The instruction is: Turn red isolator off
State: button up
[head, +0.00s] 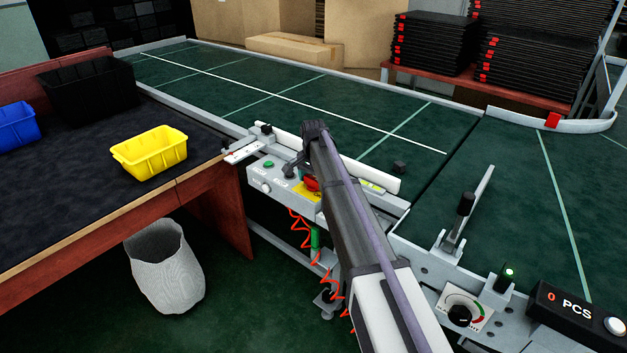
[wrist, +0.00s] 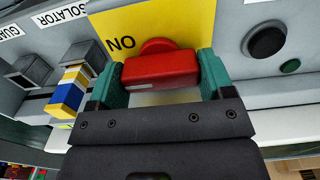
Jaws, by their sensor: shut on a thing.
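The red isolator (wrist: 160,70) is a red rotary handle on a yellow plate (wrist: 190,20) of the grey control box (head: 264,178). In the wrist view the letters "NO" show on the plate, with part of an "ISOLATOR" label to the left. My gripper (wrist: 162,78) is shut on the red handle, one teal fingertip at each end of it. The handle's long side lies roughly across the wrist view, slightly tilted. In the head view the red handle (head: 311,184) shows beside my arm, which hides the fingertips and part of the box.
On the box are a green button (head: 268,164) and a black button (wrist: 265,40). A blue, white and yellow piece (wrist: 68,92) is left of the handle in the wrist view. A green conveyor (head: 300,110) lies behind; red coiled cable (head: 300,230) hangs below.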

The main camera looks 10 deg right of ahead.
jog(key=shift+c, duration=0.7)
jog(key=n, duration=0.3)
jog(key=shift+n, duration=0.3)
jog(key=n, duration=1)
jog(key=shift+n, duration=2.2)
